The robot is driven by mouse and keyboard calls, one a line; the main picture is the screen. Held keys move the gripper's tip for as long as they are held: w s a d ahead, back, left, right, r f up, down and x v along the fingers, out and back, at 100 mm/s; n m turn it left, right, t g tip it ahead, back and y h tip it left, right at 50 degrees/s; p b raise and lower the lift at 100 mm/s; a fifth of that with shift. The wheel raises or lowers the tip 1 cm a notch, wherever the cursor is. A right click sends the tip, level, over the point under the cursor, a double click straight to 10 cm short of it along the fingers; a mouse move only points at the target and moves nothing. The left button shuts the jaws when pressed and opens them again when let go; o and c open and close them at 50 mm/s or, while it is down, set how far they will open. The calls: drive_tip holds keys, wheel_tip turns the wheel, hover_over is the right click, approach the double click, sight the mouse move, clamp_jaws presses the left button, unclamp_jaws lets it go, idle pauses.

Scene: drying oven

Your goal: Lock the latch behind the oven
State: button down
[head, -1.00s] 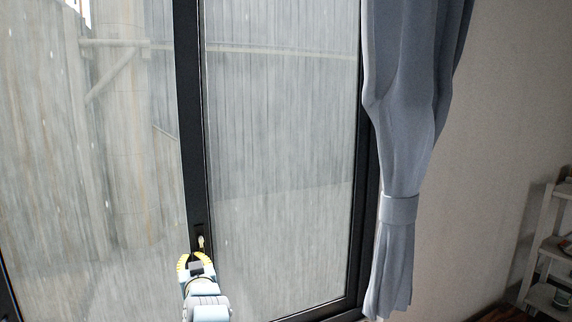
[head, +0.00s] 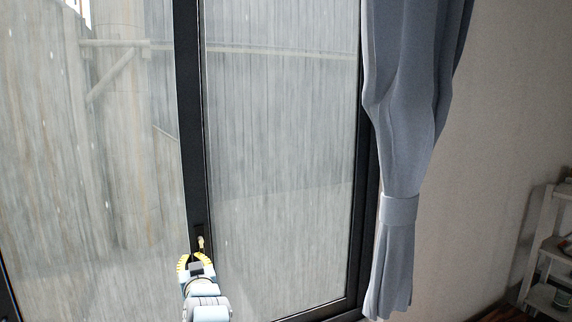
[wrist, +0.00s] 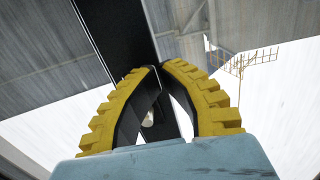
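The latch (head: 201,243) is a small tan lever on the dark middle upright of a sliding window. My gripper (head: 196,256), with yellow ridged fingers, is just below it in the head view. In the wrist view my gripper (wrist: 159,66) has its fingertips drawn close together, almost meeting, with nothing seen held between them. A small pale part, likely the latch (wrist: 150,118), shows through the gap between the finger bases. Whether a finger touches the lever cannot be told. No oven is in view.
The black window frame (head: 188,120) and glass panes stand close before my arm. A grey tied curtain (head: 400,210) hangs to the right. A white shelf (head: 545,245) stands at the far right by the wall.

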drive_tip(key=shift+f, duration=0.1)
drive_tip(key=shift+w+d+f+b, duration=0.2)
drive_tip(key=shift+d+b, duration=0.15)
drive_tip(key=shift+b, duration=0.15)
drive_tip(key=shift+w+d+f+b, duration=0.1)
drive_tip(key=shift+w+d+b, duration=0.05)
drive_tip(key=shift+d+b, duration=0.3)
drive_tip(key=shift+w+b, duration=0.1)
drive_tip(key=shift+b, duration=0.2)
drive_tip(key=shift+w+d+b, duration=0.2)
drive_tip(key=shift+d+b, duration=0.3)
drive_tip(key=shift+b, duration=0.05)
drive_tip(key=shift+w+d, duration=0.1)
drive_tip(key=shift+d, duration=0.15)
